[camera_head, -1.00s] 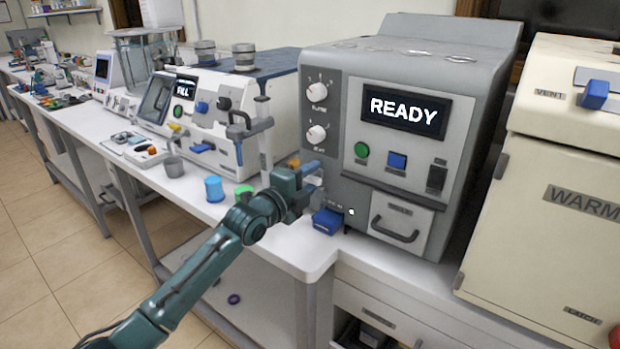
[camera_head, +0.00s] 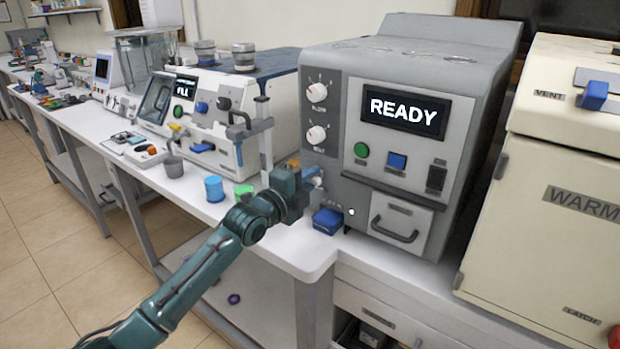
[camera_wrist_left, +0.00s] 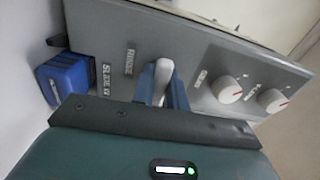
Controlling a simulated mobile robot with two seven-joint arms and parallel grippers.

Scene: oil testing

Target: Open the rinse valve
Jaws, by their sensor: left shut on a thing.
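The grey machine (camera_head: 335,215) has a READY screen. My left gripper (camera_head: 312,177) is at the lower left of the machine's front. In the wrist view the gripper (camera_wrist_left: 163,92) is shut on the valve's handle; its fingers and the handle are hard to tell apart. The head view mostly hides the valve behind the gripper. My right gripper is in neither view.
A blue block (camera_head: 327,221) sits low on the machine, right of the gripper; it shows at left in the wrist view (camera_wrist_left: 64,80). Blue (camera_head: 214,189) and green (camera_head: 244,192) cups stand to the left. A cream cabinet (camera_head: 560,190) stands at right.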

